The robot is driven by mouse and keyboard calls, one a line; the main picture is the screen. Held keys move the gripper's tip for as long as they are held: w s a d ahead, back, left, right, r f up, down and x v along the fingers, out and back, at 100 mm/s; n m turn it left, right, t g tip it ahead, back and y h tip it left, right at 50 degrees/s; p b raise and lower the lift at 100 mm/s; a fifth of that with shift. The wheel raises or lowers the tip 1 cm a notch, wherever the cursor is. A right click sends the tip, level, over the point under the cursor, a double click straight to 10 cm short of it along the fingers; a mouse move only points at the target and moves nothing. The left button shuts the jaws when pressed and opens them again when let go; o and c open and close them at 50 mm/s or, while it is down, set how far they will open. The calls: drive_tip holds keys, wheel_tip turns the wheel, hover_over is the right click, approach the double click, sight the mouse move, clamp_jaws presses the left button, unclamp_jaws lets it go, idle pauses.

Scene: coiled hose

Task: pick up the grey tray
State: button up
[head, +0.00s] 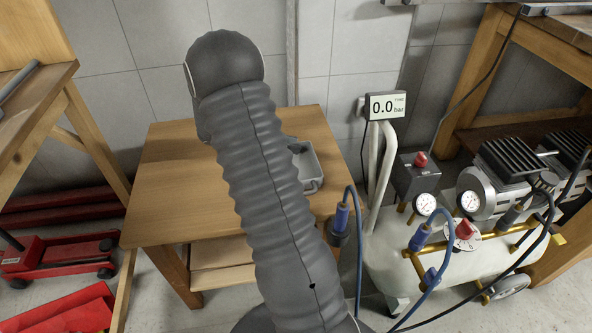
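The grey tray (308,165) rests on the right part of a small wooden table (165,180). It looks like a shallow open box with raised walls. My own dark ribbed arm crosses the middle of the head view and hides the tray's left part. What the tray holds, if anything, cannot be made out. My gripper is not visible in this view.
An air compressor (395,262) with gauges and blue hoses stands right of the table. A display (385,106) reading 0.0 bar is behind it. A red floor jack (55,255) is at left. Wooden benches flank both sides. The table's left top looks clear.

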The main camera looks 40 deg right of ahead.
clamp_jaws()
idle(0.4)
